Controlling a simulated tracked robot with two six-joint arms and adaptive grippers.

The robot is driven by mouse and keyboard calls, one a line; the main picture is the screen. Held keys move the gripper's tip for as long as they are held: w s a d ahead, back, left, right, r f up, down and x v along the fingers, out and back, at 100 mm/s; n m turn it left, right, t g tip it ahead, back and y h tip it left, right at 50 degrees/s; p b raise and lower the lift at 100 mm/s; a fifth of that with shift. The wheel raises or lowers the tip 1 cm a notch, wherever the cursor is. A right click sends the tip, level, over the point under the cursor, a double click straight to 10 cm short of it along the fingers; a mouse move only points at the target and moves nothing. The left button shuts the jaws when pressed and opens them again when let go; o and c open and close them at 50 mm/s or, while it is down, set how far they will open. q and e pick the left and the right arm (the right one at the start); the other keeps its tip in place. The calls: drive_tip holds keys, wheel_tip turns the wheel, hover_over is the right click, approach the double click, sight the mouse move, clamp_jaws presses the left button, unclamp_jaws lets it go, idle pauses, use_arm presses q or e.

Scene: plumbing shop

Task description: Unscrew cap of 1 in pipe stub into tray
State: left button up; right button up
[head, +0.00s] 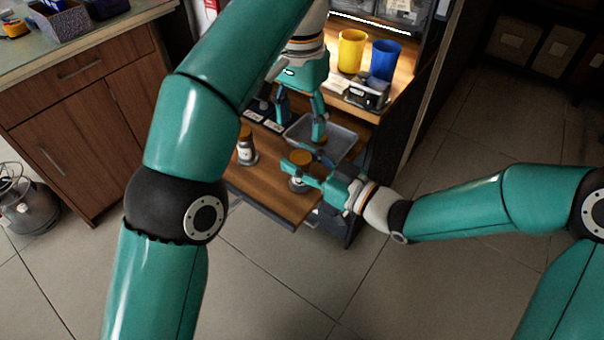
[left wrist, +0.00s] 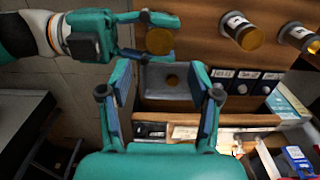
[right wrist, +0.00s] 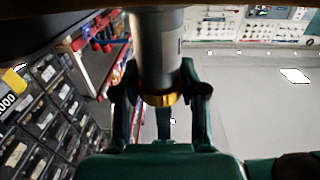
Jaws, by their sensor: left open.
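A pipe stub with a brass-coloured top (head: 300,158) is between the fingers of my right gripper (head: 303,171), near the front of the wooden shelf. My right gripper appears shut on its grey body (right wrist: 158,50), with a brass band by the fingers. The grey metal tray (head: 346,137) lies behind it. I cannot tell the cap's exact height.
Another brass-topped stub (head: 246,148) stands to the left on the shelf; the left wrist view shows two such stubs (left wrist: 240,30). Dark label cards (left wrist: 245,76) lie beside the tray. Yellow (head: 351,50) and blue (head: 384,60) cups stand at the back.

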sight(301, 156)
clamp_jaws()
use_arm(q)
drive_tip(key=shift+f, duration=0.1)
drive_tip(key=shift+f, duration=3.9)
drive_tip(key=c, duration=1.1)
drive_tip(key=o, duration=1.2)
